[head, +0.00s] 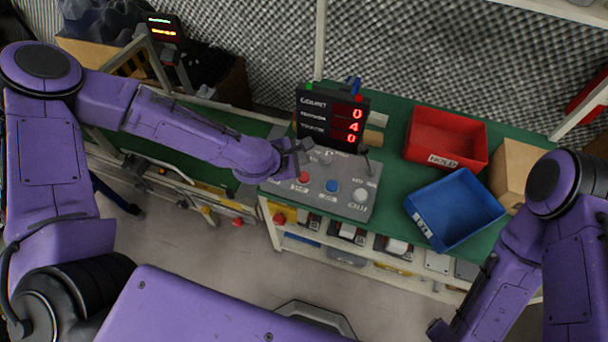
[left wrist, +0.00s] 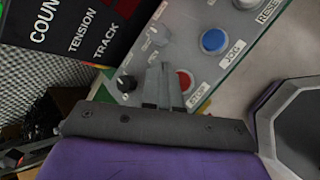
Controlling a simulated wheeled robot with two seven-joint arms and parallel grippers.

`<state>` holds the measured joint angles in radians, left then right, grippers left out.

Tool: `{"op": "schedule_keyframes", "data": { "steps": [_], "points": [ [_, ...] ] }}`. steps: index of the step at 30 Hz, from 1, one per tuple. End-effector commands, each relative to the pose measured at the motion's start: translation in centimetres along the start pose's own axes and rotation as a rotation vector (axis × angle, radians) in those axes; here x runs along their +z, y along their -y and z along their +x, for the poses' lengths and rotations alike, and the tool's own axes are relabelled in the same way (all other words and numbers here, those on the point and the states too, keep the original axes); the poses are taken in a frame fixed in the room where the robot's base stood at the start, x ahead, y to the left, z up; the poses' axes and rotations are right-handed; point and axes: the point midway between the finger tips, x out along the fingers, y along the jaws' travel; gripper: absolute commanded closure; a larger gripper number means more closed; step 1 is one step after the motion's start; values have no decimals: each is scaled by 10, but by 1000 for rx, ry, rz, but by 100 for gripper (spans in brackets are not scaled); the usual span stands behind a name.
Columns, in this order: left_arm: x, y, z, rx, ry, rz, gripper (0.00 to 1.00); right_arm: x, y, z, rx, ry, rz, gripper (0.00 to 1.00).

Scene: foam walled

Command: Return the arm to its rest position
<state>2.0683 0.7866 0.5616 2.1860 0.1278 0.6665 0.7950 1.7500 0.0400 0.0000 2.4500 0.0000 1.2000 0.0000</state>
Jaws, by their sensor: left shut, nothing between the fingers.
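My left arm reaches in from the left in the head view. Its gripper (head: 300,146) is shut and empty, over the back left part of a grey control panel (head: 336,206). In the left wrist view the closed fingers (left wrist: 163,85) appear beside the red STOP button (left wrist: 185,82), covering part of the panel; I cannot tell whether they touch it. The blue JOG button (left wrist: 213,41) and the white RESET button (head: 361,195) are uncovered. My right arm stands at the right edge of the head view; its gripper is not clearly visible.
A black counter display (head: 331,118) with red digits stands right behind the panel. A red bin (head: 447,138), a blue bin (head: 455,210) and a cardboard box (head: 518,170) occupy the right of the green bench (head: 388,150). Open floor (head: 185,247) lies in front.

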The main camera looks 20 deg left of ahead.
Motion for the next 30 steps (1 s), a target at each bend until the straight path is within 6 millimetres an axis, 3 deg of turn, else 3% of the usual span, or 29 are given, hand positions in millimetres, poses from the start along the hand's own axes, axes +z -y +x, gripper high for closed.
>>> {"op": "schedule_keyframes", "data": {
  "steps": [9,13,14,19,21,24,27,30],
  "points": [
    [0,0,0,0,0,7,100,0,0,0,0,0,0,31],
    [-9,-3,-2,33,-46,140,100,0,0,0,0,0,0,31],
    [-20,5,-3,31,-85,210,100,0,0,0,0,0,0,31],
    [-105,108,-19,-175,-316,703,100,0,0,0,0,0,0,31],
    [-143,147,-39,-292,-387,901,100,0,0,0,0,0,0,31],
    [-195,189,-76,-461,-462,1157,100,0,0,0,0,0,0,31],
    [-230,213,-109,-593,-494,1316,100,0,0,0,0,0,0,31],
    [-243,224,-121,-658,-493,1388,100,0,0,0,0,0,0,31]
  ]
}}
